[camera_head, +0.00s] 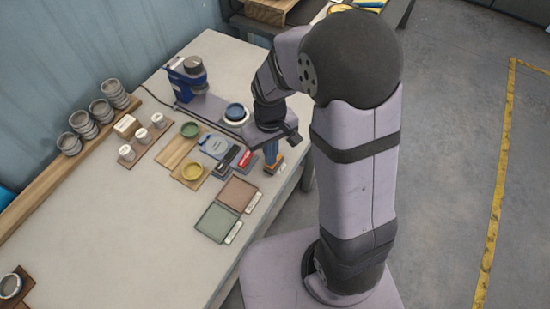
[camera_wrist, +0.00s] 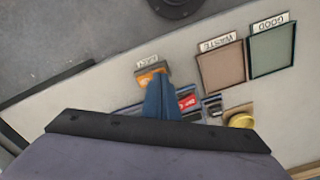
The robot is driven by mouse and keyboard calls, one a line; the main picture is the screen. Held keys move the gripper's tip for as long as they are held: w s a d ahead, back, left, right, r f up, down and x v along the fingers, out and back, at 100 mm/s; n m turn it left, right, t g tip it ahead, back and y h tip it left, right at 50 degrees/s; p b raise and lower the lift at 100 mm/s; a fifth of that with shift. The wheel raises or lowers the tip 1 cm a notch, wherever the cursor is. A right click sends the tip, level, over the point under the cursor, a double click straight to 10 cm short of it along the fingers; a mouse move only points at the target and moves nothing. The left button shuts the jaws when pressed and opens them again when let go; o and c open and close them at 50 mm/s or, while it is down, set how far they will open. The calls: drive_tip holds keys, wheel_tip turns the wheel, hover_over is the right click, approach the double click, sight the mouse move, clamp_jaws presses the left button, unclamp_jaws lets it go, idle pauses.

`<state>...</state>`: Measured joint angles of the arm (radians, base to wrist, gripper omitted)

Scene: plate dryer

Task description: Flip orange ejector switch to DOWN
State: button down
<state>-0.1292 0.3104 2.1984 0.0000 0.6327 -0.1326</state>
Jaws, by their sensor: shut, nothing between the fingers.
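The orange ejector switch (camera_wrist: 150,72) sits on a small grey base by the near edge of the table, with a white label beside it. It also shows in the head view (camera_head: 279,169), under my gripper. My gripper (camera_head: 272,158) points down, with its slim blue fingers closed together and empty. In the wrist view the fingertips (camera_wrist: 158,82) overlap the edge of the switch block; I cannot tell whether they touch it. The fingers hide part of the block, and the switch's position, up or down, cannot be made out.
A red switch (camera_head: 245,158) and dark panel parts stand just left of the orange one. The brown waste tray (camera_head: 238,194) and green good tray (camera_head: 217,222) lie nearby.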

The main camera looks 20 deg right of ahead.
drive_tip(key=shift+s+f+b, duration=0.1)
drive_tip(key=shift+f+b, duration=0.25)
drive_tip(key=shift+f, duration=0.2)
drive_tip(key=shift+r, duration=0.1)
idle(0.3)
wheel_tip(320, 180, up, 7)
drive_tip(key=p, duration=0.6)
drive_tip(key=shift+p, duration=0.4)
drive_tip(key=shift+s+m, duration=0.3)
drive_tip(key=s+d+r+m, duration=0.2)
drive_tip(key=s+d+r, duration=0.2)
drive_tip(key=s, duration=0.6)
drive_tip(key=shift+d+r, duration=0.15)
drive_tip(key=shift+d, duration=0.05)
